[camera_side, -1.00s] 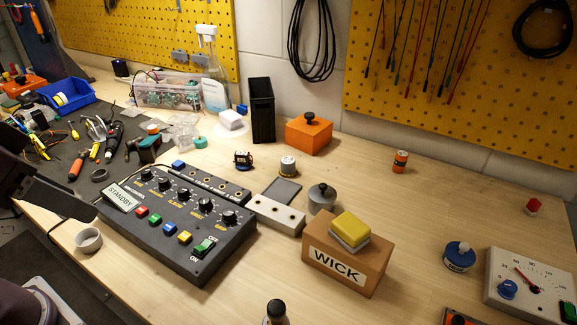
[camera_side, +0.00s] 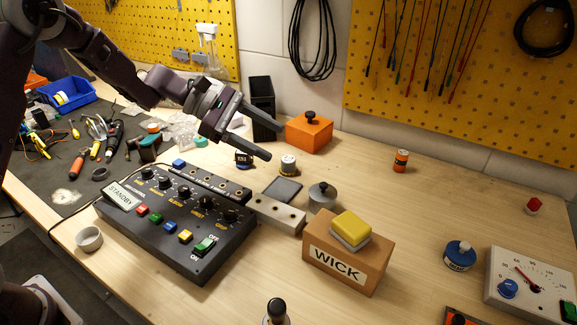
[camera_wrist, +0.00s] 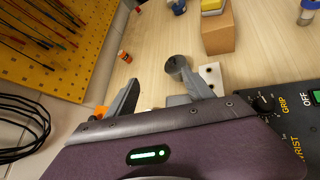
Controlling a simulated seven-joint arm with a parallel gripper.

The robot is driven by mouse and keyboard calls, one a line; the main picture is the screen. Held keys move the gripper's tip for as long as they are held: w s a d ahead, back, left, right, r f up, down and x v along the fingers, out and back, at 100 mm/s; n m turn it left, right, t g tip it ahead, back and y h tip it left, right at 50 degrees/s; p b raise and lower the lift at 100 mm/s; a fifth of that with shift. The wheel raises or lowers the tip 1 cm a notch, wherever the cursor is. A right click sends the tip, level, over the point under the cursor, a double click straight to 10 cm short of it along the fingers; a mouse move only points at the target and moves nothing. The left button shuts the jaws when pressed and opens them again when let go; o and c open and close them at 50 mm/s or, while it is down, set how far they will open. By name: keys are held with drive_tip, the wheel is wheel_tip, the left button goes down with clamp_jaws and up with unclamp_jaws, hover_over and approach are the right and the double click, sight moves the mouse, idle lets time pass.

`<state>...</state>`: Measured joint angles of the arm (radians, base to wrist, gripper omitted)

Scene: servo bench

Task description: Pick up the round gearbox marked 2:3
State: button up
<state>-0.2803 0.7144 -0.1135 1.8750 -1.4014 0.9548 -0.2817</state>
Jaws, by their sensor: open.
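No marking 2:3 is legible in either view. A small round silver piece with a pale band (camera_side: 288,165) stands on the bench, and a small dark round piece with white lettering (camera_side: 244,160) stands left of it; either may be the gearbox. My gripper (camera_side: 273,142) is open and empty, above the bench and near these two pieces in the side view. In the wrist view my open fingers (camera_wrist: 158,78) show bare wood between them. I cannot make out either small piece there; the gripper body covers the lower part.
A grey round piece with black knob (camera_side: 322,196) is right of the dark slab (camera_side: 283,190). An orange box (camera_side: 309,136) and black bin (camera_side: 262,105) stand behind. The control box (camera_side: 180,225) and WICK block (camera_side: 345,262) are in front.

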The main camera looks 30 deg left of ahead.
sight(287, 159)
drive_tip(key=w+a+f+n+t, duration=0.1)
drive_tip(key=w+f+n, duration=0.1)
drive_tip(key=f, duration=0.1)
drive_tip(key=w+a+f+n+t, duration=0.1)
drive_tip(key=w+a+f+n, duration=0.1)
drive_tip(key=f, duration=0.2)
drive_tip(key=w+a+f+n+t, duration=0.1)
drive_tip(key=w+a+f+n, duration=0.1)
drive_tip(key=f, duration=0.1)
drive_tip(key=shift+w+a+f+n, duration=0.15)
drive_tip(key=shift+w+a+n, duration=0.05)
drive_tip(key=shift+w+n, duration=0.2)
drive_tip(key=x, duration=0.7)
drive_tip(key=shift+w+a, duration=0.3)
clamp_jaws()
